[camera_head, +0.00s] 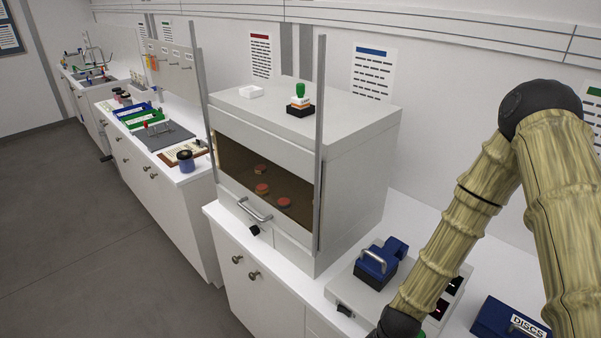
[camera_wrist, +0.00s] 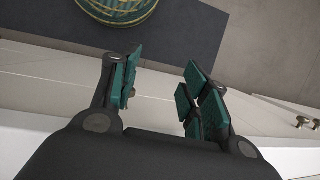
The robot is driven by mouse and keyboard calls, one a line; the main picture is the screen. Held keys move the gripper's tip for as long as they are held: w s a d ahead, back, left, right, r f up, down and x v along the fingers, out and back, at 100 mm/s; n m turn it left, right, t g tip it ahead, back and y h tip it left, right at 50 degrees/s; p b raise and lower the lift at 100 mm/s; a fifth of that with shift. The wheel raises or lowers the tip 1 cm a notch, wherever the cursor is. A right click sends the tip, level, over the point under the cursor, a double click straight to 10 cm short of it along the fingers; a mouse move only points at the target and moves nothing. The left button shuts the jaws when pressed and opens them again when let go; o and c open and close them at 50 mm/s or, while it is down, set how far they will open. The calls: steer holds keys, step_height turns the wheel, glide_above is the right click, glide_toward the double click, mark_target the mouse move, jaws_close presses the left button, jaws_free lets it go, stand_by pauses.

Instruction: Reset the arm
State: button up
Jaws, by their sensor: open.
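My gripper (camera_wrist: 160,90) shows in the wrist view, with its green-padded fingers apart and nothing between them. Behind the fingers there are a white counter edge and cabinet front. In the head view my arm, in a tan bamboo-like cover, is bent at the right side. The arm runs down past the bottom edge, so the gripper itself is out of that view.
A white cabinet (camera_head: 356,170) with a raised front panel holds several reddish discs. A blue device (camera_head: 378,262) and a blue DISCS box (camera_head: 507,318) are near my arm. A dark blue jar (camera_head: 186,161) stands on the left counter. The floor at left is clear.

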steer(key=s+d+f+n+t+h, duration=0.1)
steer(key=s+d+f+n, duration=0.15)
steer(key=s, duration=0.25)
steer(key=s+d+f+n+h, duration=0.1)
steer(key=s+d+f+n, duration=0.15)
steer(key=s, duration=0.25)
steer(key=s+d+f+n+t+h, duration=0.1)
steer(key=s+d+f+n+h, duration=0.15)
steer(key=s+n, duration=0.2)
step_height(320, 180, down, 12)
steer(key=b, duration=1.3)
steer(key=shift+s+m+y+b, duration=0.3)
steer(key=shift+m+y+b, duration=0.05)
steer(key=shift+y, duration=0.1)
